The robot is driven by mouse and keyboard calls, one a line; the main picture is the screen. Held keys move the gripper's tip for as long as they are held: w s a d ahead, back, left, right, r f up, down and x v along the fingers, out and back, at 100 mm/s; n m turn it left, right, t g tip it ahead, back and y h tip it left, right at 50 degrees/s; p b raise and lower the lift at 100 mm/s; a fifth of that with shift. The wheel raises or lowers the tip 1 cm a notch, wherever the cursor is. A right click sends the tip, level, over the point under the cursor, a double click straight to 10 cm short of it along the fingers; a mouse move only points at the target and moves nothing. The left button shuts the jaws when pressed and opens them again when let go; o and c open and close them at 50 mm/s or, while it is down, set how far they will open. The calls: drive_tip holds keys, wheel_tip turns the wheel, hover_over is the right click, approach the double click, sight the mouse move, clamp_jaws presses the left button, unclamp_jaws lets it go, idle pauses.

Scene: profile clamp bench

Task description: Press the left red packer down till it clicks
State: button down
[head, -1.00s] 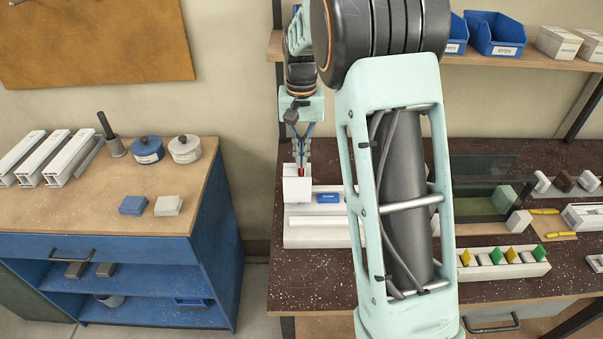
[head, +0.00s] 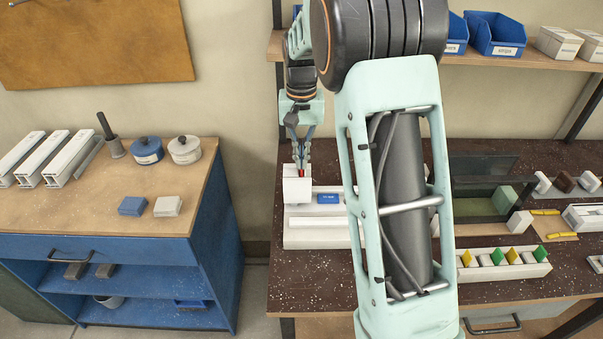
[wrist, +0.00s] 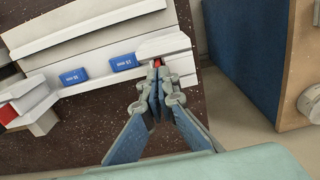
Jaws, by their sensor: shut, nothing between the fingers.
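The left red packer (head: 301,173) shows as a small red piece at the top of the white block (head: 296,190) on the left end of the white profile fixture. My gripper (head: 301,167) points down right over it with its fingers together and empty. In the wrist view the gripper's tips (wrist: 156,66) are at the red packer (wrist: 157,62) and cover part of it. I cannot tell whether they touch it or how deep it sits. Another red piece (wrist: 8,114) shows at the wrist view's left edge, in a white block; my arm hides that area in the head view.
A blue labelled piece (head: 328,198) lies on the fixture; two such blue pieces (wrist: 124,62) show in the wrist view. My arm hides the fixture's right part. A wooden-topped blue cabinet (head: 190,245) stands left, across a gap. The dark bench (head: 300,290) is clear in front.

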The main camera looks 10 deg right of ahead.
drive_tip(key=shift+r+p, duration=2.7)
drive_tip(key=shift+r, duration=0.9)
drive_tip(key=shift+d+f, duration=0.1)
